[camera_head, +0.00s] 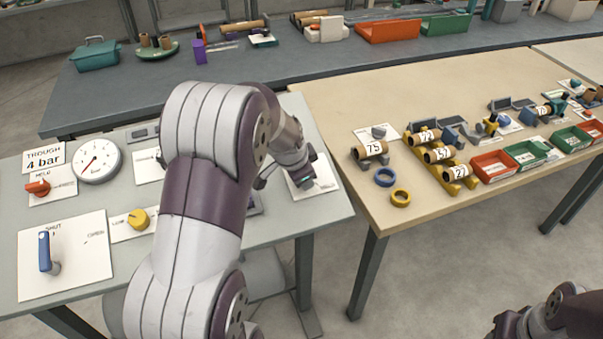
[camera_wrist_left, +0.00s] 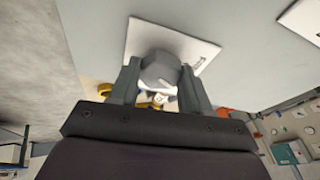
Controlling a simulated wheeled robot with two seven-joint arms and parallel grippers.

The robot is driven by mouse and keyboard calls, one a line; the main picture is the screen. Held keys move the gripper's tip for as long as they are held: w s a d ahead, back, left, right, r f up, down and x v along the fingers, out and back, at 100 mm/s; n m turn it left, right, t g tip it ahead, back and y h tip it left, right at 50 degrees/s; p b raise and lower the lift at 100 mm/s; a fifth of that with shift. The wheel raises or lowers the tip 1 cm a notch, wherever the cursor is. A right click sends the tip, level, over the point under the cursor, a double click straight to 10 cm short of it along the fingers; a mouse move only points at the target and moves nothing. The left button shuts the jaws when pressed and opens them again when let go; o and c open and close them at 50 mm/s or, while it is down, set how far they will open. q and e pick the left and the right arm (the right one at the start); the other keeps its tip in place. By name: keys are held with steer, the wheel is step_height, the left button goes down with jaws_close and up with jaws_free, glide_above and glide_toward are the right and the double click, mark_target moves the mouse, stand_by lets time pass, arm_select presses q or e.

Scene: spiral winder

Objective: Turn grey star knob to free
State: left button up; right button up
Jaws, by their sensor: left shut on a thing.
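The grey knob (camera_wrist_left: 160,70) sits on a white plate (camera_wrist_left: 205,50) in the left wrist view, between the two fingers of my left gripper (camera_wrist_left: 158,76). The fingers are shut on its sides. In the head view my left gripper (camera_head: 303,188) is low over the white plate (camera_head: 325,178) near the right edge of the grey table; the knob is hidden there by the gripper. Writing on the plate is too small to read. Part of my right arm shows at the bottom right of the head view, but its gripper is not visible.
The grey table (camera_head: 300,108) also holds a pressure gauge (camera_head: 97,160), a red knob (camera_head: 38,187), a yellow knob (camera_head: 138,219) and a blue lever (camera_head: 45,252). The beige table (camera_head: 350,90) to the right carries labelled rolls, rings and bins.

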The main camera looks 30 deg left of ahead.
arm_select(q)
steer(key=shift+d+n+y, duration=0.1)
steer(key=shift+n+y, duration=0.2)
steer(key=shift+n, duration=0.5)
steer(key=shift+f+n+b, duration=0.2)
steer(key=shift+n+b, duration=0.25)
steer(key=shift+n, duration=0.05)
steer(key=n+b, duration=0.1)
steer(key=b, duration=0.1)
steer(key=shift+f+n+y+b, duration=0.15)
steer(key=shift+n+y+b, duration=0.2)
steer(key=shift+n+y, duration=0.05)
steer(key=shift+s+d+r+n+t+b, duration=0.1)
steer(key=shift+r+n+t+b, duration=0.15)
steer(key=shift+n+b, duration=0.6)
steer(key=o, duration=1.1)
steer(key=shift+c, duration=0.2)
